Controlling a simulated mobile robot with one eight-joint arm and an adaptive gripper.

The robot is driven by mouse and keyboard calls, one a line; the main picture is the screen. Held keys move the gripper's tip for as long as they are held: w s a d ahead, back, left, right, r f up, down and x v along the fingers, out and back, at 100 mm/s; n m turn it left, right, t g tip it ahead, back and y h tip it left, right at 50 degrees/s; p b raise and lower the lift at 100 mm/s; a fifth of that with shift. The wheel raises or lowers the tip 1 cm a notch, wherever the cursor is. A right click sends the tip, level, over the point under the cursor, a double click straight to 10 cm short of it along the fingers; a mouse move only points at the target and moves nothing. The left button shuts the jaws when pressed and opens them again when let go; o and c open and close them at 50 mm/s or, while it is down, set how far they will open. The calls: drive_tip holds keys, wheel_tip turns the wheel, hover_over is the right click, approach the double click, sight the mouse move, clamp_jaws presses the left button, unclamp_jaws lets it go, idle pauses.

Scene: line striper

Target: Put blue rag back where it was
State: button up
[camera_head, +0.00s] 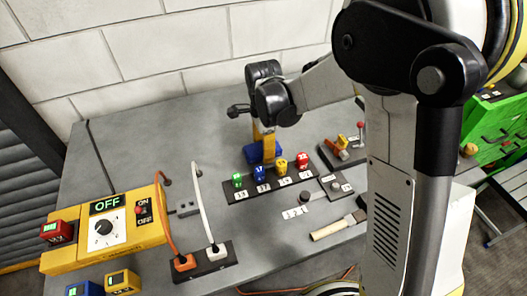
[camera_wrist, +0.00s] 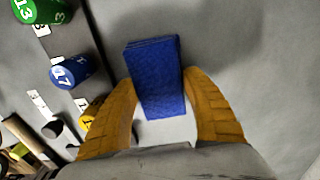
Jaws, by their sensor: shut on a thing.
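The blue rag (camera_wrist: 158,80) is a folded, thick blue block between the two yellow fingers of my gripper (camera_wrist: 160,105) in the wrist view. In the head view the blue rag (camera_head: 262,152) shows under my gripper (camera_head: 262,138), just behind the row of numbered knobs on the grey table. My gripper points down and is shut on the rag. I cannot tell whether the rag's underside touches the table.
A black strip holds green (camera_head: 238,180), blue (camera_head: 260,173), yellow (camera_head: 281,167) and red (camera_head: 302,162) numbered knobs close in front of the rag. A yellow control box (camera_head: 108,228) marked OFF stands at left, near a socket strip (camera_head: 205,262) with cables. The table's back left is clear.

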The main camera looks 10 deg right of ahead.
drive_tip(key=shift+f, duration=0.1)
drive_tip(key=shift+f, duration=0.15)
drive_tip(key=o, duration=1.1)
